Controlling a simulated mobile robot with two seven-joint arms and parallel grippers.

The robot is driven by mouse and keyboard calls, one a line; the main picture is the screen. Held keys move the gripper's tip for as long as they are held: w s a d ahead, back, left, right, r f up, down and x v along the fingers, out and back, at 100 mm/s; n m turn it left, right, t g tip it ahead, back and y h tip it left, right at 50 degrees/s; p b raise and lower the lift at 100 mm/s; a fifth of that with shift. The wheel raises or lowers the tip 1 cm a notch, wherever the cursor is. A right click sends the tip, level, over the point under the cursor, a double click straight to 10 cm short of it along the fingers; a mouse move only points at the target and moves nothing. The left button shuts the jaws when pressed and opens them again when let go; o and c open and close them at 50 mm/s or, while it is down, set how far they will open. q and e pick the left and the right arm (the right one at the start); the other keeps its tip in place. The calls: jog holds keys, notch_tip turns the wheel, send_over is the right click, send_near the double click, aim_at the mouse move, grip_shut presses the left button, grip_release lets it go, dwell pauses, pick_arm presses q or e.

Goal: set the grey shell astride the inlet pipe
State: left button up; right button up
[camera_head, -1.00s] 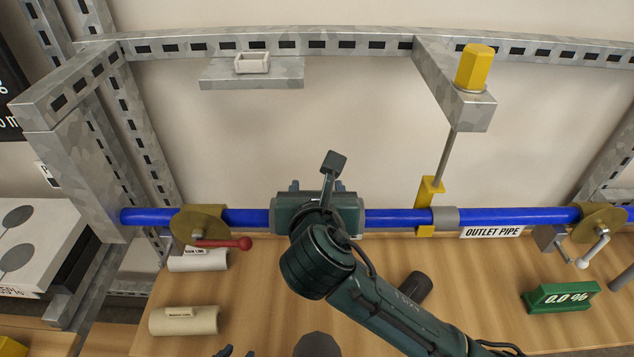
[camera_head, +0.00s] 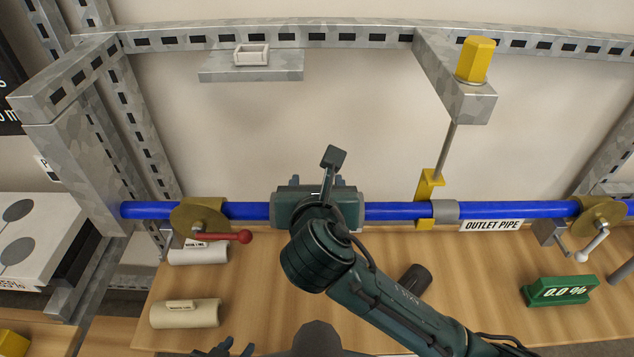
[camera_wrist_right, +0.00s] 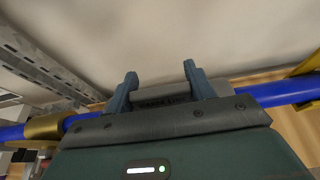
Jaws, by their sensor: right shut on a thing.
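My right gripper (camera_head: 318,187) is over the middle of the blue pipe line, left of the outlet pipe (camera_head: 510,211). In the right wrist view its two fingers (camera_wrist_right: 160,88) are shut on a grey shell (camera_wrist_right: 163,98) with a small dark label. The shell is in line with the blue pipe; whether it touches the pipe is hidden. In the head view my gripper and arm hide the shell. The blue inlet pipe (camera_head: 245,211) runs out to the left. My left gripper (camera_head: 232,349) is at the bottom edge, cut off, its jaws unclear.
A brass-coloured clamp with a red handle (camera_head: 228,238) is on the pipe's left part. A white shell (camera_head: 200,255), a beige shell (camera_head: 187,315), a dark cylinder (camera_head: 414,280) and a green display (camera_head: 560,291) are on the wooden table. A yellow post (camera_head: 427,188) stands at the pipe.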

jog(key=shift+f, duration=0.25)
dwell(0.5)
jog(key=o, duration=1)
jog(key=shift+o, duration=0.2)
